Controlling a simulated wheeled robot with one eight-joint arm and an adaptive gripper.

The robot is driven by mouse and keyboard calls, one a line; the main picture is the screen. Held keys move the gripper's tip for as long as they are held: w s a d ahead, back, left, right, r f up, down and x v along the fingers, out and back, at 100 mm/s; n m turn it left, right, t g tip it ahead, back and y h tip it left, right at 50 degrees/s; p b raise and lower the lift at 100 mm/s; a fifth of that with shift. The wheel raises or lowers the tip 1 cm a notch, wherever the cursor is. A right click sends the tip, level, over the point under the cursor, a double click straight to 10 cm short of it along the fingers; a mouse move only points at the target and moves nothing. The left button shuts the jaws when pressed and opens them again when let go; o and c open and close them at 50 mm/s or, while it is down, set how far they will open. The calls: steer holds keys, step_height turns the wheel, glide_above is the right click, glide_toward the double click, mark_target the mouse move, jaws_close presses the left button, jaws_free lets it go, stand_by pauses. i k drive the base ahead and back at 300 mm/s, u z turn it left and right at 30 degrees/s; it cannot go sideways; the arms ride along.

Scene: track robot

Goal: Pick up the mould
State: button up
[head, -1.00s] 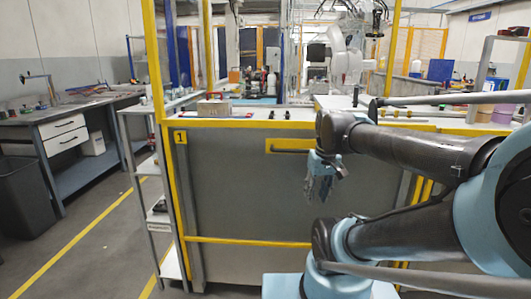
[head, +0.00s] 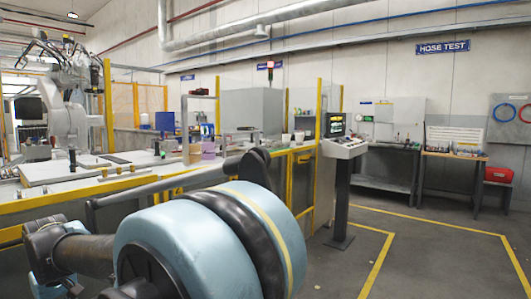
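I cannot pick out a mould for certain in the head view. The workbench (head: 110,187) with yellow edging runs across the left and middle, and several small items on it are too small to name surely. A dark flat piece (head: 115,159) lies on its white top. My own arm crosses the lower left in front of the bench and hides part of it.
A control console (head: 343,148) on a dark post stands right of the bench. A dark table (head: 388,170) and a wooden-topped bench (head: 454,155) with a red box (head: 499,174) stand along the back wall. The right floor, with yellow lines, is clear. A white robot arm (head: 68,115) stands at the left.

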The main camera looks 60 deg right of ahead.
mark_target(274, 146)
steer(key=z, duration=2.65)
steer(key=i, duration=1)
steer(key=z, duration=0.6)
steer(key=i, duration=1.1)
steer(key=u, duration=0.75)
steer(key=i, duration=1.05)
steer(key=u, duration=0.65)
